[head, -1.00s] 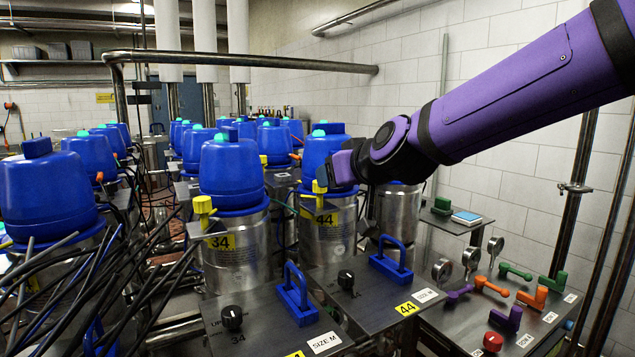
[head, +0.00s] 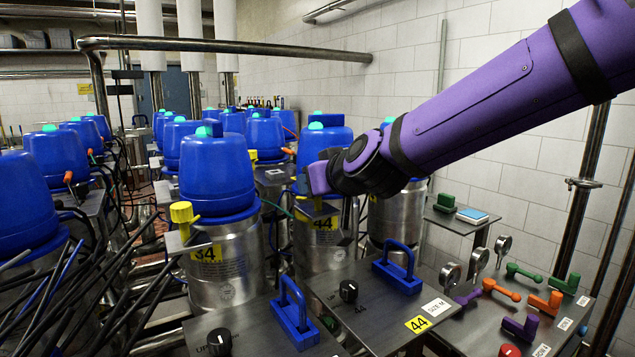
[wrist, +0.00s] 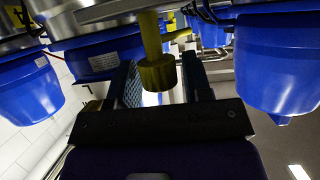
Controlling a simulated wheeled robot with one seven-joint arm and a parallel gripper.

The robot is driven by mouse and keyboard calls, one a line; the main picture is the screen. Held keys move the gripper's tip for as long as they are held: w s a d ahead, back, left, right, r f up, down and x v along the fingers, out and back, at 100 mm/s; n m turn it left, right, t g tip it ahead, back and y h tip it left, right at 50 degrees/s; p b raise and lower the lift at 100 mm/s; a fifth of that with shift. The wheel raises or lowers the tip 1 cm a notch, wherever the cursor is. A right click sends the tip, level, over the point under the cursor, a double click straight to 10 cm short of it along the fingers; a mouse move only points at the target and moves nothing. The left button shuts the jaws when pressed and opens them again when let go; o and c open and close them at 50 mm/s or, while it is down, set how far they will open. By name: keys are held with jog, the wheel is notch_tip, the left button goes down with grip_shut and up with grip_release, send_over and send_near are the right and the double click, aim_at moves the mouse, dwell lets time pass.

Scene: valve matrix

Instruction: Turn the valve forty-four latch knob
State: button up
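Valve forty-four is the silver cylinder with a blue cap (head: 322,142) and a yellow 44 label (head: 325,223), right of valve 34. Its yellow latch knob is mostly hidden in the head view behind my purple arm. In the wrist view, a yellow knob (wrist: 158,74) on a yellow stem stands between the two fingers of my gripper (wrist: 160,62). The fingers are apart, with a visible gap between the knob and the right finger. Contact on the left side cannot be told. In the head view my gripper's fingertips are hidden at the valve.
Valve 34 with its yellow knob (head: 184,212) stands close on the left. In front are a panel with a blue handle (head: 397,268) and black dial (head: 348,290). Coloured handles (head: 545,302) lie on a table at the right. Loose cables (head: 50,300) crowd the left.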

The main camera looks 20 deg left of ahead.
jog(key=c, duration=0.6)
jog(key=shift+s+a+m+t+h, duration=0.1)
jog(key=shift+s+m+t+h, duration=0.05)
jog(key=shift+m+t+h, duration=0.85)
jog(key=shift+m, duration=0.2)
jog(key=m+t+h, duration=0.1)
jog(key=m+h, duration=0.3)
jog(key=shift+t+h, duration=0.3)
jog(key=shift+t, duration=0.1)
jog(key=m+h, duration=0.4)
jog(key=h, duration=0.1)
jog(key=shift+m, duration=0.3)
jog(key=shift+m+g+h, duration=0.4)
jog(key=shift+m+h, duration=1.2)
jog(key=shift+h, duration=0.2)
jog(key=shift+m+h, duration=0.3)
jog(key=shift+h, duration=0.1)
